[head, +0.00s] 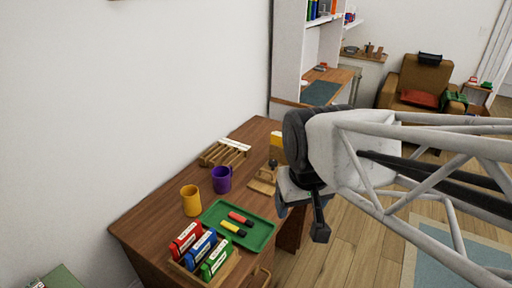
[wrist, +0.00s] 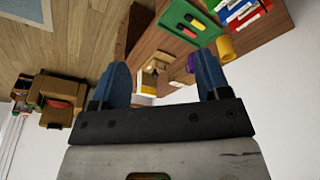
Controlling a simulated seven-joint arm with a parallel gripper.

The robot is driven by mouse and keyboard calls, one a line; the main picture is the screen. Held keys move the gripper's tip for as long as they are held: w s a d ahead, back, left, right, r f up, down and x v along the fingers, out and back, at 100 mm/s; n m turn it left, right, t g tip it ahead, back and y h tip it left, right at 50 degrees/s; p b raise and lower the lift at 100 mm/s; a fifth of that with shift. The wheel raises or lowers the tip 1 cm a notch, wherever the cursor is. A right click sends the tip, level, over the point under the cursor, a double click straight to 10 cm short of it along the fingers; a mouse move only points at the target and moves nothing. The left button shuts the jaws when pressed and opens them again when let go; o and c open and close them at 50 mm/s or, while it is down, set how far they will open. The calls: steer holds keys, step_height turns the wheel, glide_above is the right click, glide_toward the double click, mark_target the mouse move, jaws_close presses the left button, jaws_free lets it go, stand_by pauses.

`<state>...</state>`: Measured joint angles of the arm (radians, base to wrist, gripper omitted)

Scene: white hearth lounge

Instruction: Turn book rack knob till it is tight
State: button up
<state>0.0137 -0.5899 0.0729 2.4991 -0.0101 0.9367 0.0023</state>
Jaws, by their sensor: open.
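A small wooden stand (head: 262,184) with a dark round knob (head: 272,164) on it sits near the right edge of the brown desk; it looks like the book rack, though I cannot be sure. A yellow block or book (head: 276,144) stands just behind it, partly hidden by my arm. My gripper (head: 305,203) hangs in the air to the right of the stand, apart from it. In the wrist view my gripper (wrist: 165,80) has its two blue fingers wide apart with nothing held; the wooden stand (wrist: 150,76) shows small and farther off between them. How tight the knob is cannot be seen.
The desk (head: 150,225) also holds a slatted wooden rack (head: 222,154), a purple mug (head: 221,180), a yellow mug (head: 191,201), a green tray (head: 250,243) with markers, and a wooden holder (head: 225,272) of coloured boxes. Open floor (head: 345,240) lies right of the desk.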

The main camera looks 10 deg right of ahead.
steer(key=w+d, duration=0.2)
steer(key=w, duration=1.2)
steer(key=n+g, duration=0.3)
glide_above(274, 162)
step_height(274, 162, down, 23)
steer(key=shift+s+a+f, duration=0.15)
steer(key=shift+w+f, duration=0.25)
steer(key=shift+f, duration=0.1)
steer(key=shift+f, duration=3.9)
steer(key=c, duration=0.9)
